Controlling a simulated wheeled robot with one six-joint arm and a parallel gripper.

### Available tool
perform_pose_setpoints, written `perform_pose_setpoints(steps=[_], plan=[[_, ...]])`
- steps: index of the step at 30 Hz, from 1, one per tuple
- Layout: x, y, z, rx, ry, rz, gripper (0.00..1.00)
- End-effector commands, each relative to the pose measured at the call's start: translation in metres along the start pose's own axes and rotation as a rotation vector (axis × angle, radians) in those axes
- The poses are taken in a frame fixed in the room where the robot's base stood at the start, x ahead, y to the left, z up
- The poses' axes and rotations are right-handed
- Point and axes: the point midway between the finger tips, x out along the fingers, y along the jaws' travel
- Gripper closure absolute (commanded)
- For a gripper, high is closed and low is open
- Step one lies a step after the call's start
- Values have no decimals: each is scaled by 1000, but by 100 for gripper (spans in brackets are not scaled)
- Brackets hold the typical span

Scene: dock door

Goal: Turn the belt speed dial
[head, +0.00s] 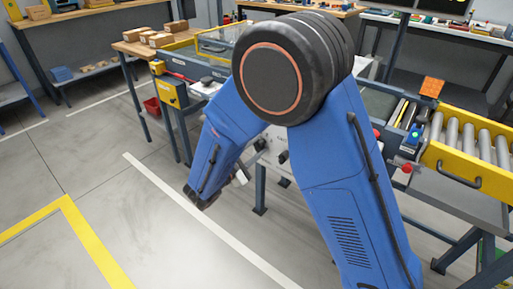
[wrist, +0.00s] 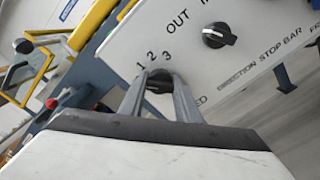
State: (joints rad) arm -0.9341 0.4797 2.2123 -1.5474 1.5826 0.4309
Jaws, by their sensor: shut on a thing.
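The belt speed dial (wrist: 159,80) is a black knob on a white panel (wrist: 262,75). The numbers 1, 2 and 3 stand around its far side, and the label below it is partly covered, with "ED" showing. My gripper (wrist: 160,84) has its two grey fingers on either side of the knob, closed on it. I cannot tell which number the dial points to. In the head view my blue arm covers much of the panel, and the fingertips are hard to make out there.
A second black dial (wrist: 218,35) with a white mark sits on the panel near "OUT", close to my fingers. In the head view, a roller conveyor with a yellow side (head: 461,168) stands at the right. A yellow control box (head: 171,92) stands at the left. Open floor lies front left.

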Motion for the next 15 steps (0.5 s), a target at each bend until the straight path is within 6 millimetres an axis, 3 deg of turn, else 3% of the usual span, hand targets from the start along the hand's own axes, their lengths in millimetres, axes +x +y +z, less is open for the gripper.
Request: perform_pose_setpoints(steps=[15], plan=[[-1, -1, -1, -322, 3, 0, 93]])
